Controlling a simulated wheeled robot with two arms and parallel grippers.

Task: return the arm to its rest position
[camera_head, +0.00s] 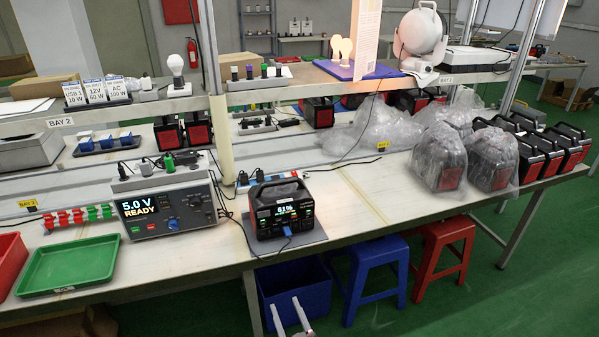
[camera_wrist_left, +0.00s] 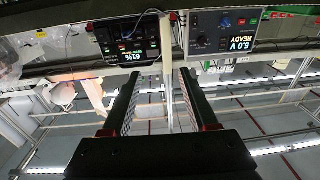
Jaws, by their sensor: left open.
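My left gripper (camera_head: 285,302) shows at the bottom of the head view, with its two pale fingers apart and nothing between them. It is in front of the bench's near edge, with a blue bin (camera_head: 306,287) behind it in the picture. In the left wrist view the two dark fingers of the left gripper (camera_wrist_left: 160,74) are spread and empty. That view appears upside down, with the power station (camera_wrist_left: 131,42) and the test unit (camera_wrist_left: 221,34) beyond the fingertips. The rest of my left arm is hidden in the head view. My right gripper does not show.
The black power station (camera_head: 283,212), reading 61%, stands on a grey mat with a blue plug in its front. The test unit (camera_head: 168,208) reads 5.0 V READY. A green tray (camera_head: 68,267) lies left. Blue (camera_head: 372,262) and red (camera_head: 444,240) stools stand under the bench.

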